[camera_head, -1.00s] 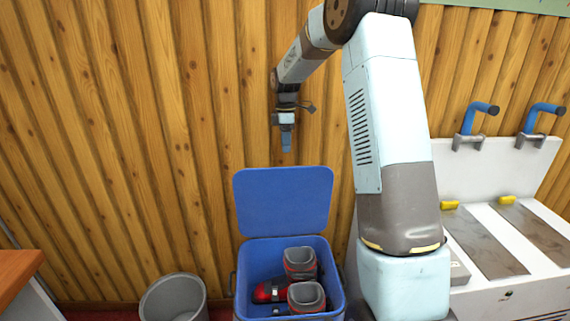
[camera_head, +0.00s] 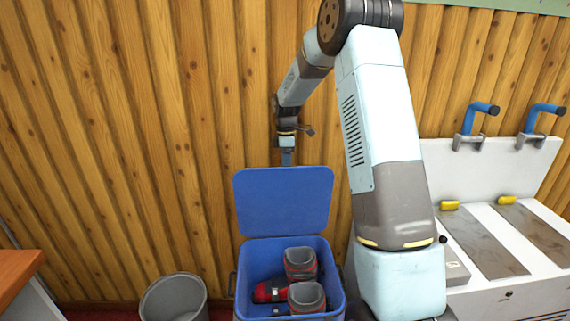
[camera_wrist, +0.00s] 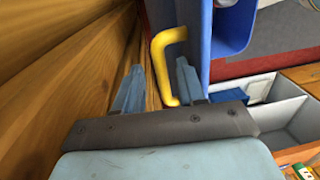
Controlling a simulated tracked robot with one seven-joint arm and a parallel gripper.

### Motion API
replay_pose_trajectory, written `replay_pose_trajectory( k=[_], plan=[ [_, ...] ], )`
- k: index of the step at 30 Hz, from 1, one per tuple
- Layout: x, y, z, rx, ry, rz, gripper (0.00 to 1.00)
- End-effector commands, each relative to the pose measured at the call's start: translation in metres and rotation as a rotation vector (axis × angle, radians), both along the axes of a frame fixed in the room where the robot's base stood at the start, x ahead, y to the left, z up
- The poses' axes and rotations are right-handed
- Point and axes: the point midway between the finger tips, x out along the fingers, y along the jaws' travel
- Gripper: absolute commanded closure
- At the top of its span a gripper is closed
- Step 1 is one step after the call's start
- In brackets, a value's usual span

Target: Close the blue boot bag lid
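The blue boot bag (camera_head: 238,290) stands on the floor with its lid (camera_head: 283,203) raised nearly upright against the wall side. Red and grey boots (camera_head: 300,265) sit inside it. My gripper (camera_head: 287,158) is at the top edge of the lid, its fingertips partly hidden behind it. In the wrist view my gripper (camera_wrist: 158,66) is open, with a finger on each side of a yellow handle (camera_wrist: 158,45) beside the blue lid (camera_wrist: 192,40). The handle's lower end is close to the right finger; I cannot tell whether they touch.
The wooden plank wall (camera_head: 130,130) is close behind the lid and my gripper. A grey bin (camera_head: 174,298) stands left of the bag. A white bench unit with blue handles (camera_head: 545,115) is at the right. A wooden-topped counter (camera_head: 18,272) is at the lower left.

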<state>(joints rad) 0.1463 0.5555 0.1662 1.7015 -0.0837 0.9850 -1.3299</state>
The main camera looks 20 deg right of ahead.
Motion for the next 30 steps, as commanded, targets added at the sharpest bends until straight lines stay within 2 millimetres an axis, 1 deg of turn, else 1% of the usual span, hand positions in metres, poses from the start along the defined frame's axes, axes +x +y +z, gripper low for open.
replay_pose_trajectory(
  k=[2,12,15,27,28,30],
  plan=[
    [0.0000,-0.0001,0.0001,0.000,0.000,0.000,0.60],
    [0.0000,-0.0003,0.0003,0.000,0.000,0.000,0.93],
    [0.0000,-0.0003,0.0003,0.000,0.000,-0.001,1.00],
    [0.0000,-0.0003,0.0003,0.000,0.000,-0.001,1.00],
    [-0.0001,0.0048,0.0003,0.000,0.000,0.001,1.00],
    [-0.0004,0.0033,0.0004,0.000,-0.002,0.001,1.00]
  ],
)
